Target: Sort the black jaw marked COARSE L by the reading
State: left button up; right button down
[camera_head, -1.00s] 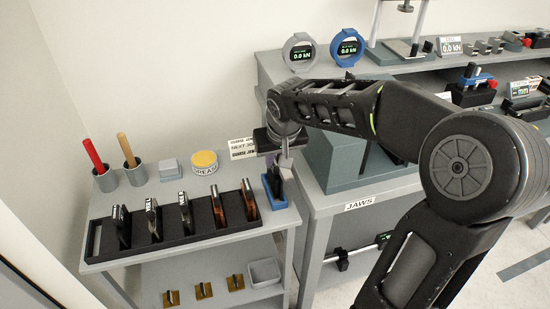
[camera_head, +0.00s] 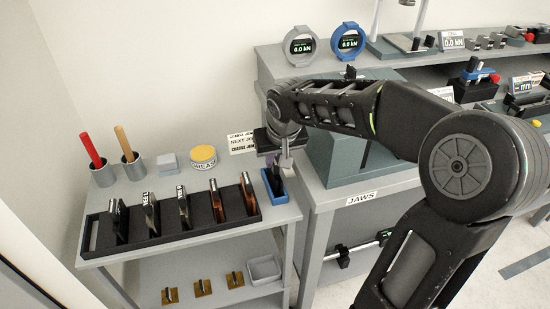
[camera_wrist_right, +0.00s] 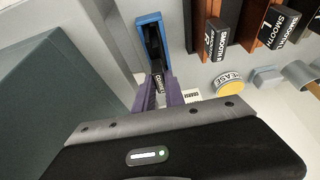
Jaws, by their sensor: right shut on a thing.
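My right gripper (camera_head: 283,166) reaches down at the right end of the small grey shelf unit. Its purple fingers, seen in the right wrist view (camera_wrist_right: 158,92), are shut on a black jaw (camera_wrist_right: 156,62). White lettering on the jaw is partly hidden and too small to read for certain. The jaw is in or just over a narrow blue holder (camera_wrist_right: 149,19); I cannot tell whether it touches the bottom. The blue holder also shows in the head view (camera_head: 267,184). My left gripper is out of view.
A black rack (camera_head: 168,241) with several upright jaws stands left of the holder. A yellow-lidded grease tin (camera_head: 204,156), a grey block (camera_head: 168,161) and two cups with handles stand behind. Grey (camera_head: 300,45) and blue (camera_head: 349,42) round gauges sit on the bench; the blue reads 0.0 kN.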

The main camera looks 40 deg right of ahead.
jog(key=shift+f, duration=0.1)
dwell(0.4)
jog(key=c, duration=1.3)
grip_release()
jog(key=shift+f, duration=0.15)
jog(key=v, duration=0.8)
